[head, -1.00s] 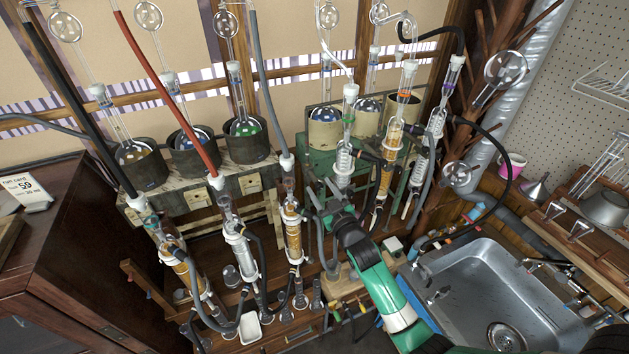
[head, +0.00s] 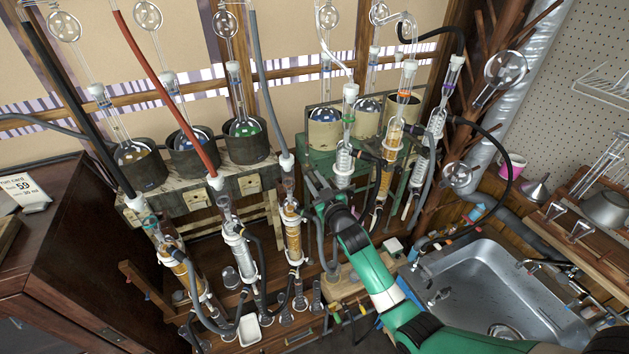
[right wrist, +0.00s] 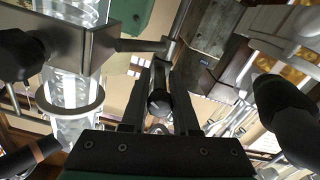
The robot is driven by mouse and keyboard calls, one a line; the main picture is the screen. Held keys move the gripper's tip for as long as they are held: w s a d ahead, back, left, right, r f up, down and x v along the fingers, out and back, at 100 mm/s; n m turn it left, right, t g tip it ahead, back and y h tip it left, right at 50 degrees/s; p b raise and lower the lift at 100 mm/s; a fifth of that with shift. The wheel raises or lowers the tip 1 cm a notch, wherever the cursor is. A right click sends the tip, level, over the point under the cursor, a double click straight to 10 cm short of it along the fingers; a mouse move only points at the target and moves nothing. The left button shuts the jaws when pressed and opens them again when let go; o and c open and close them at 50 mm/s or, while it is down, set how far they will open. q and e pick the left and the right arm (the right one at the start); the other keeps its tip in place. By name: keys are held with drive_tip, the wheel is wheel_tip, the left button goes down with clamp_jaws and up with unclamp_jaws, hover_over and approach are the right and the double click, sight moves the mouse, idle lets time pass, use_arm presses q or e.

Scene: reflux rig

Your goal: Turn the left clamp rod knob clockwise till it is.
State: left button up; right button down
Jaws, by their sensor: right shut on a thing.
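My right gripper (head: 314,186) is in the middle of the head view, beside the clear glass condenser (head: 342,164) on the green stand. In the right wrist view its two dark fingers (right wrist: 159,100) are shut on a small dark round knob (right wrist: 158,104). A metal clamp (right wrist: 92,45) sits around a clear glass tube at upper left of that view, and a rod (right wrist: 142,45) runs from it to just beyond the fingertips. In the head view the knob is too small and covered to make out. My left gripper is out of view.
Another black knob (right wrist: 20,55) shows at the left of the wrist view. An orange-filled condenser (head: 292,236) hangs left of my gripper, with grey and black hoses nearby. A sink (head: 480,290) is at right. Glassware and tubes leave little room around the gripper.

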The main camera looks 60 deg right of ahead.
idle(0.3)
drive_tip(key=m+b, duration=0.2)
drive_tip(key=m, duration=0.1)
drive_tip(key=shift+f+b, duration=0.1)
drive_tip(key=shift+b, duration=0.3)
drive_tip(key=m+b, duration=0.1)
drive_tip(key=m, duration=0.1)
drive_tip(key=shift+m+b, duration=0.35)
drive_tip(key=shift+m, duration=0.05)
drive_tip(key=m+b, duration=0.1)
drive_tip(key=m, duration=0.2)
drive_tip(key=shift+m+b, duration=0.3)
drive_tip(key=shift+b, duration=0.05)
drive_tip(key=shift+r+m+b, duration=0.2)
drive_tip(key=shift+m+b, duration=0.35)
drive_tip(key=shift+m, duration=0.95)
